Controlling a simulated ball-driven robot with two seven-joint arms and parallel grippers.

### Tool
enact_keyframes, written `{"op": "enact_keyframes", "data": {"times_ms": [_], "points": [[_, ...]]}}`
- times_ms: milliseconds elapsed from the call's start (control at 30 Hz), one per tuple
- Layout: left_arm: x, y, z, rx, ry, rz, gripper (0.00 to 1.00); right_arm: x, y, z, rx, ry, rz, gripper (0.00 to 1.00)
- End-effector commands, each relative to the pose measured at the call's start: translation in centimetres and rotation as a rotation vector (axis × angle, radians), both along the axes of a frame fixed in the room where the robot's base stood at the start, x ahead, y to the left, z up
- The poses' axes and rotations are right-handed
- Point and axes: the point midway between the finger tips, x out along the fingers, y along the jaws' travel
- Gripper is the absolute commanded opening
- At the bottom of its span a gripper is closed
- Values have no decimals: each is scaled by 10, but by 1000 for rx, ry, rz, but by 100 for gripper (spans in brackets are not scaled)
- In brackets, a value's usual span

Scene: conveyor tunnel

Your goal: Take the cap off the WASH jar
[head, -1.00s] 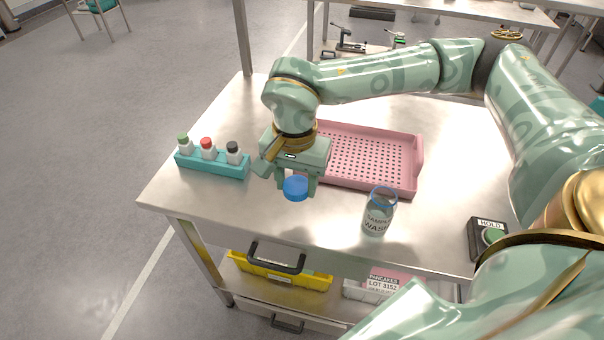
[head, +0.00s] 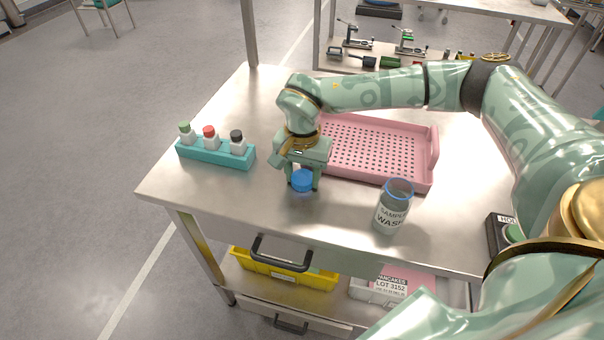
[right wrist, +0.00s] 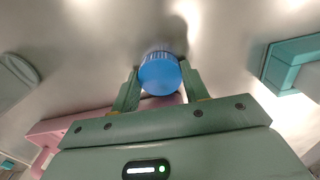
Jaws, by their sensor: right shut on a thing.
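The WASH jar (head: 391,212) stands upright on the metal table, right of my gripper in the head view. It is clear glass with a blue ring at its open mouth, and no cap sits on it. My right gripper (head: 302,184) is shut on the blue cap (head: 302,180), left of the jar and in front of the pink tray. In the right wrist view the cap (right wrist: 159,74) is between the two fingers, low over or at the tabletop; I cannot tell if it touches. My left gripper is not in view.
A pink perforated tray (head: 431,160) lies behind the gripper. A teal rack (head: 216,155) with small bottles capped green, red and black stands at the left. A black box with a green button (head: 512,233) is at the right. Bare table lies around the cap.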

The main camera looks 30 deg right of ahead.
Motion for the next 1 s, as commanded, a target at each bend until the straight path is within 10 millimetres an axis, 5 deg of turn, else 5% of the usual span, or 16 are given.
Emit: {"op": "enact_keyframes", "data": {"times_ms": [133, 167, 233, 567, 1000], "points": [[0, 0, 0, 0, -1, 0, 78, 0, 0, -2, 0, 0, 1, 18], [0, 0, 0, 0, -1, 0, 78, 0, 0, -3, 0, 0, 1, 48], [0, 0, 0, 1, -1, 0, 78, 0, 0, -2, 0, 0, 1, 67], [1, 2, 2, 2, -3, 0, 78, 0, 0, 5, -1, -1, 0, 67], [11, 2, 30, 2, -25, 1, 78, 0, 0, 101, 0, -4, 0, 67]]}}
